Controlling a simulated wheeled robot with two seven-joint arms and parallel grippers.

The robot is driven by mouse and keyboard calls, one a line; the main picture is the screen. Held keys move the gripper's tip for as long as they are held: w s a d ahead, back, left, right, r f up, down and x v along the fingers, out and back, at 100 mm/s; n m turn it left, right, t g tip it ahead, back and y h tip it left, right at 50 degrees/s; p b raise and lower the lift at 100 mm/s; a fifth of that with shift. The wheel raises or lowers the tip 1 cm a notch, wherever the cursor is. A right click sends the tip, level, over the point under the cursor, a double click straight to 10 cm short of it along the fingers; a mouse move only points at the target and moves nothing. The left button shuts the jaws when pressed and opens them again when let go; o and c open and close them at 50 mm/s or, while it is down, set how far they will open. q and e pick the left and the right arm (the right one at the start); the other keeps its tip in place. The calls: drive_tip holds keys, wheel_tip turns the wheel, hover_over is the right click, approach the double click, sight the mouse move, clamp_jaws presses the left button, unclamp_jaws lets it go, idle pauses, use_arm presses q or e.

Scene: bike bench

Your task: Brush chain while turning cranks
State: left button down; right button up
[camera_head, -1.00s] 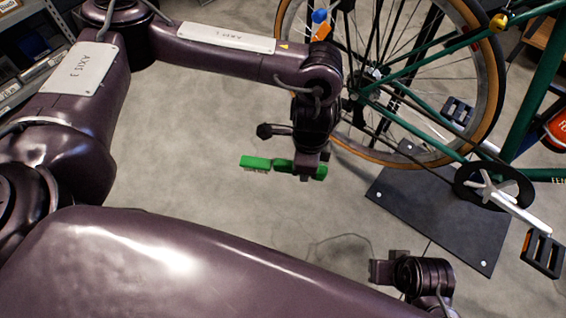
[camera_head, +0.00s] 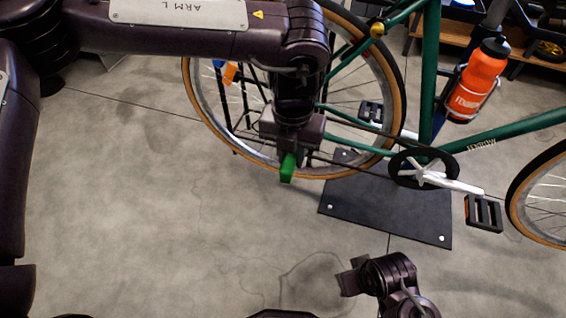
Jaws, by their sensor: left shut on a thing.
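My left gripper (camera_head: 290,150) is shut on a green brush (camera_head: 288,168), of which only one green end shows below the jaws. It is in front of the bike's rear wheel (camera_head: 205,105), close to the chain (camera_head: 345,165); I cannot tell whether the brush touches the chain. The chainring and silver crank (camera_head: 440,180) are to the right, with one pedal (camera_head: 483,213) low at the right and the other pedal (camera_head: 371,112) behind the frame. My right gripper (camera_head: 350,277) is at the bottom, apart from the cranks; its jaws are too unclear to judge.
The green bike frame (camera_head: 515,136) stands over a dark base plate (camera_head: 385,212). An orange bottle (camera_head: 475,82) sits on the frame. The front wheel (camera_head: 540,200) is at the right edge. Bare floor (camera_head: 120,200) is free at the left.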

use_arm(q)
drive_tip(key=shift+w+d+r, duration=0.1)
drive_tip(key=shift+w+d, duration=0.05)
drive_tip(key=shift+w, duration=0.05)
drive_tip(key=w+f, duration=0.1)
drive_tip(key=w, duration=0.1)
drive_tip(key=w+d+f, duration=0.1)
drive_tip(key=w, duration=0.2)
drive_tip(key=w+f, duration=0.1)
drive_tip(key=w, duration=0.1)
drive_tip(key=shift+w+d, duration=0.15)
drive_tip(key=shift+d, duration=0.25)
drive_tip(key=shift+w+d+f, duration=0.15)
drive_tip(key=shift+w+f, duration=0.4)
drive_tip(key=shift+w+d+f, duration=0.15)
drive_tip(key=shift+w+f, duration=0.35)
use_arm(e)
drive_tip(key=shift+o, duration=0.3)
